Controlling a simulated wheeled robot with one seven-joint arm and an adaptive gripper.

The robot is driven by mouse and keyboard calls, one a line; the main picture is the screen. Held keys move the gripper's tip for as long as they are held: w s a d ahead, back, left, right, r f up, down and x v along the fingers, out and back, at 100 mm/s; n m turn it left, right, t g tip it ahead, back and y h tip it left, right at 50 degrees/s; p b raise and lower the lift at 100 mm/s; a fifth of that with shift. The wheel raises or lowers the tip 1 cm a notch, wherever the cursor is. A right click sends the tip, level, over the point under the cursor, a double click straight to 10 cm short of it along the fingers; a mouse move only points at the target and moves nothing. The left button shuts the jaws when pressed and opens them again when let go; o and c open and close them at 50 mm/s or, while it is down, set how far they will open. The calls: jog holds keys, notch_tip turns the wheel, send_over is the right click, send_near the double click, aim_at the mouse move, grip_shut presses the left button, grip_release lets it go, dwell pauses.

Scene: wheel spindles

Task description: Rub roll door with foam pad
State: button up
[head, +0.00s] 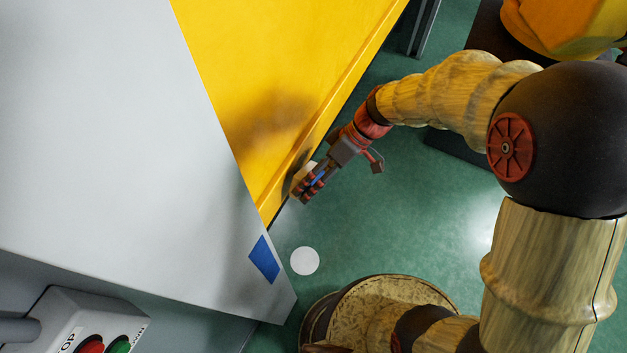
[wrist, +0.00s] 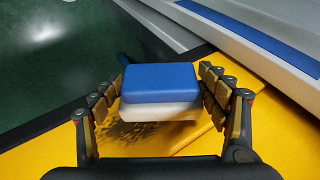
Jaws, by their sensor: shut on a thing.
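The foam pad (wrist: 158,84), blue on one side and off-white on the other, sits between the two fingers of my gripper (wrist: 160,95) in the wrist view. My gripper is shut on its two ends. In the head view my gripper (head: 307,183) is at the lower edge of the yellow roll door (head: 262,85), and the pad (head: 302,176) is mostly hidden by the fingers. The door also shows in the wrist view (wrist: 285,130), behind and below the pad. I cannot tell whether the pad touches the door.
A large light grey housing (head: 110,110) with a blue patch (head: 264,260) fills the left. A control box (head: 85,325) with red and green buttons is at the bottom left. A white disc (head: 305,261) lies on the green floor (head: 400,225), which is open right of the door.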

jog(key=shift+w+a+b, duration=0.3)
jog(key=shift+w+a, duration=0.05)
jog(key=shift+a, duration=0.5)
jog(key=shift+w+d+f+b, duration=0.1)
jog(key=shift+w+d+b, duration=0.15)
jog(key=shift+w, duration=0.3)
jog(key=shift+w+d+b, duration=0.25)
jog(key=shift+w, duration=0.25)
jog(key=w+d+b, duration=0.2)
jog(key=w+d, duration=0.1)
jog(key=w, duration=0.5)
jog(key=shift+w+d+b, duration=0.25)
jog(key=shift+w+b, duration=0.05)
jog(key=shift+w, duration=0.05)
jog(key=shift+s+a+b, duration=0.65)
jog(key=shift+s+a, duration=0.1)
jog(key=shift+s, duration=1.05)
jog(key=shift+s+a+b, duration=0.65)
jog(key=shift+s+a, duration=0.1)
jog(key=shift+s, duration=1.1)
jog(key=shift+s+a+b, duration=0.65)
jog(key=shift+s+a, duration=0.1)
jog(key=shift+s, duration=1.05)
jog(key=shift+d, duration=0.1)
